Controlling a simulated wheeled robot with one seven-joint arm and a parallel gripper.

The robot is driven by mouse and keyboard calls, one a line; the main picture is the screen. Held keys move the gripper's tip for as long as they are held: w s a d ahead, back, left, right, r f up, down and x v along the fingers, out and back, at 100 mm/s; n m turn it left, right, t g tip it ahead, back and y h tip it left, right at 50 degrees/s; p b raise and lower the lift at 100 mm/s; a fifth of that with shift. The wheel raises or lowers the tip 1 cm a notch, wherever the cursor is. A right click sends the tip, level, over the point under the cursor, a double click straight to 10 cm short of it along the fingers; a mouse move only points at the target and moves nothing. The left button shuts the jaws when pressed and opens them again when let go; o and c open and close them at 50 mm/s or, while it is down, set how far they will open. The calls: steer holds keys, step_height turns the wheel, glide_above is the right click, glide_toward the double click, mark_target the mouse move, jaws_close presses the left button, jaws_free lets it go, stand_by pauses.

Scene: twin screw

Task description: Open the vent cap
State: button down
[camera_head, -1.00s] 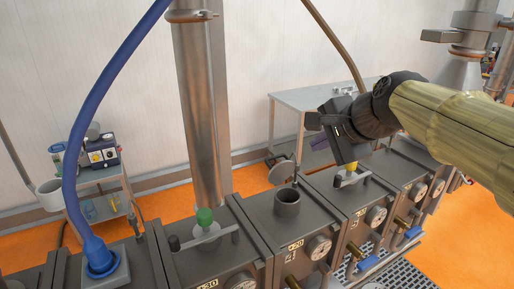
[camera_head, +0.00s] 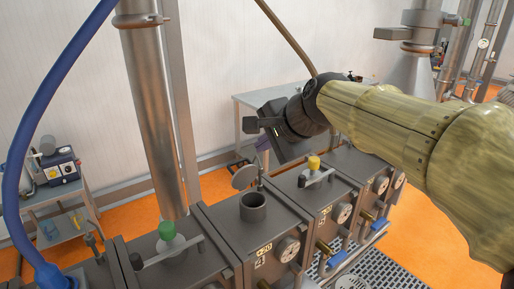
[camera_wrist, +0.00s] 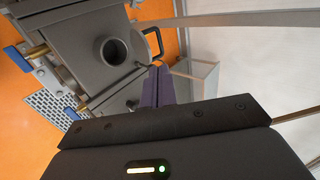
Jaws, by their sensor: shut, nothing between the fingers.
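The vent port (camera_head: 253,208) is a short dark round pipe on top of a grey block. Its mouth is open. A grey disc-shaped cap (camera_head: 245,177) stands tilted up just behind it, off the mouth. In the wrist view the open port (camera_wrist: 114,50) shows as a dark hole left of my fingers.
A green-topped fitting (camera_head: 168,230) and a steel column (camera_head: 148,110) stand left of the port. A yellow-topped fitting (camera_head: 314,163) is to its right. A blue hose (camera_head: 20,150) runs at far left. A grey table (camera_head: 245,103) stands behind my gripper.

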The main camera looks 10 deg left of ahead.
mark_target(238, 162)
steer(key=p+x, duration=0.1)
steer(key=x, duration=0.5)
steer(key=p+x, duration=0.1)
steer(key=x, duration=0.5)
steer(key=shift+w+f, duration=0.25)
steer(key=shift+w, duration=0.15)
steer(key=shift+w+r+p, duration=0.15)
steer(key=shift+r+p, duration=0.05)
steer(key=shift+p, duration=0.7)
